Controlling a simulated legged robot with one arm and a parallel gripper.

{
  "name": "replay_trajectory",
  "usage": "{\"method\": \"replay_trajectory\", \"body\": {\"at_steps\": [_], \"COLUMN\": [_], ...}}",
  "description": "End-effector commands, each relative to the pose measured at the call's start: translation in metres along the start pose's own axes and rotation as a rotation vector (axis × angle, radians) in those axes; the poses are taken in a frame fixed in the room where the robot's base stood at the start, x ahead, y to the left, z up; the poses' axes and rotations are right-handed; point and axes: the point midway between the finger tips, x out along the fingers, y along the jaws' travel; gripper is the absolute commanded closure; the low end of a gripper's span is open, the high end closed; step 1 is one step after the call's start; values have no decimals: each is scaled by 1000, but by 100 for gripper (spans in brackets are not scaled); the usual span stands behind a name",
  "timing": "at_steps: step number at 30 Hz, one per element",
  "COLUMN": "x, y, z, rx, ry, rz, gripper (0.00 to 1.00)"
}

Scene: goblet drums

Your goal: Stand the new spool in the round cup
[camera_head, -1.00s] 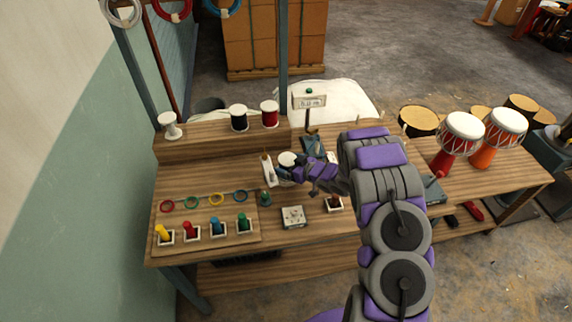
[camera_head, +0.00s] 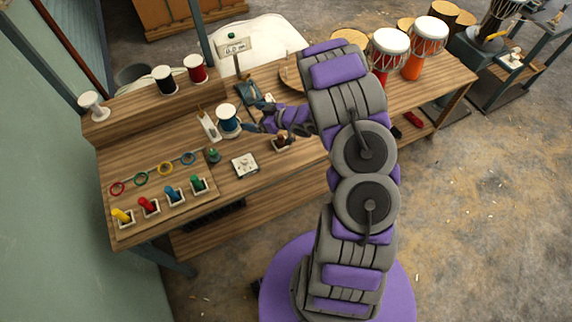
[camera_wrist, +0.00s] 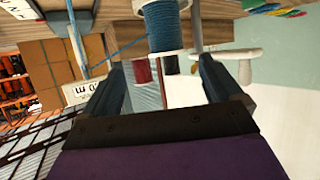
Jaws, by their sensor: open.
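A spool of blue thread with white flanges (camera_head: 229,121) stands upright on the workbench, and I take it for the new spool. It also shows at the top of the wrist view (camera_wrist: 166,28), with a blue strand running off to the left. My gripper (camera_head: 254,126) is just right of the spool in the head view. In the wrist view my open gripper (camera_wrist: 162,68) has its fingers apart with nothing held, and the spool appears beyond the fingertips. I cannot make out a round cup for certain; a small dark teal object (camera_head: 214,156) sits front-left of the spool.
A white upright item (camera_head: 209,126) is close left of the blue spool. Colored pegs in square holders, a white block (camera_head: 245,165) and a display (camera_head: 234,47) are nearby.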

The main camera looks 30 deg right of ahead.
Motion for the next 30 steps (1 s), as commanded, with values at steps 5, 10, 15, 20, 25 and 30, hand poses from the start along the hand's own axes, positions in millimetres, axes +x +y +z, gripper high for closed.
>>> {"method": "replay_trajectory", "body": {"at_steps": [5, 10, 15, 20, 25, 30], "x": [-15, -55, -108, -162, -215, -262], "y": [30, 67, 81, 66, 25, -41], "z": [-18, -45, -73, -94, -110, -114], "rx": [-66, -109, -81, -2, 120, 267], "ry": [-138, -328, -494, -632, -761, -890], "rz": [133, 333, 512, 640, 718, 722], "gripper": [8, 8, 8, 8, 8, 8]}}
